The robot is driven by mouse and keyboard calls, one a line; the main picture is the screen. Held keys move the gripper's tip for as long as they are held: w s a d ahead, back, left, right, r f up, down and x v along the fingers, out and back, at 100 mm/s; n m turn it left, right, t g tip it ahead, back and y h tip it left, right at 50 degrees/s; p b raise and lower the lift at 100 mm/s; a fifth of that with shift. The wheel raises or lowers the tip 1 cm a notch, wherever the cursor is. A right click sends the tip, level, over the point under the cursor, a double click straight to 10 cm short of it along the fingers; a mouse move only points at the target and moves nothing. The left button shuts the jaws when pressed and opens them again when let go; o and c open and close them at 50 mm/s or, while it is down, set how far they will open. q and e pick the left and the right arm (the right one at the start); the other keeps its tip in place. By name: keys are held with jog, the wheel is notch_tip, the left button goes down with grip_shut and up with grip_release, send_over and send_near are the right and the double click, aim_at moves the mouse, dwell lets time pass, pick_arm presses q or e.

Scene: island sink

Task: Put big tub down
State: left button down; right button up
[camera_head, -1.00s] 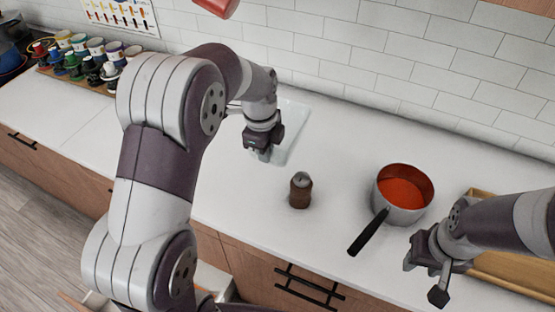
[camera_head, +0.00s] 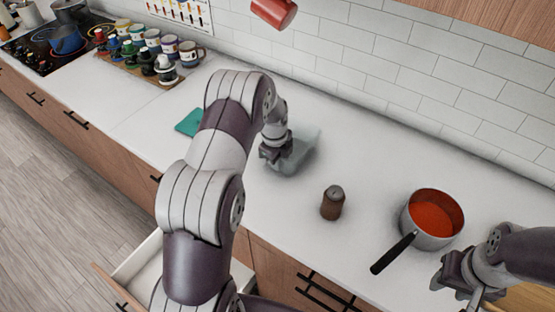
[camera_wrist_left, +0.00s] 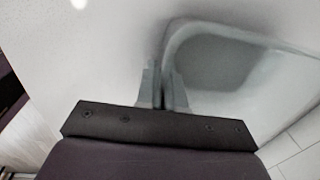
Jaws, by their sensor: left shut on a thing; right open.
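The big tub (camera_head: 303,150) is a clear, pale box on the white counter area, right of my left forearm. My left gripper (camera_head: 273,160) is shut on the tub's near left wall. In the left wrist view, the closed fingers (camera_wrist_left: 162,92) pinch the rim of the tub (camera_wrist_left: 225,65), and its open inside shows. Part of the tub is hidden behind my left gripper. I cannot tell whether its base touches the counter. My right gripper (camera_head: 457,286) is open and empty at the lower right, below the saucepan.
A brown shaker (camera_head: 332,203) and a saucepan of red sauce (camera_head: 434,218) stand to the right. A teal board (camera_head: 190,122) lies left. Several mugs (camera_head: 152,44) stand farther left. A drawer (camera_head: 140,262) is open below. Counter between shaker and tub is clear.

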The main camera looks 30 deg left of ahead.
pick_arm(q)
jog(key=shift+s+f, duration=0.1)
jog(key=shift+f, duration=0.05)
jog(key=c, duration=1.3)
grip_release()
jog(key=shift+o, duration=0.2)
jog(key=shift+r, duration=0.4)
notch_tip(320, 180, up, 12)
jog(key=s+f+b, duration=0.1)
jog(key=s+b, duration=0.1)
jog(key=b, duration=0.1)
jog(key=s+d+n, duration=0.5)
jog(key=s+n, duration=0.4)
jog(key=s, duration=0.1)
jog(key=s+d+f+n, duration=0.1)
jog(key=s+d+n, duration=0.4)
jog(key=s+n, duration=0.5)
jog(key=shift+s+f, duration=0.15)
jog(key=shift+s, duration=0.2)
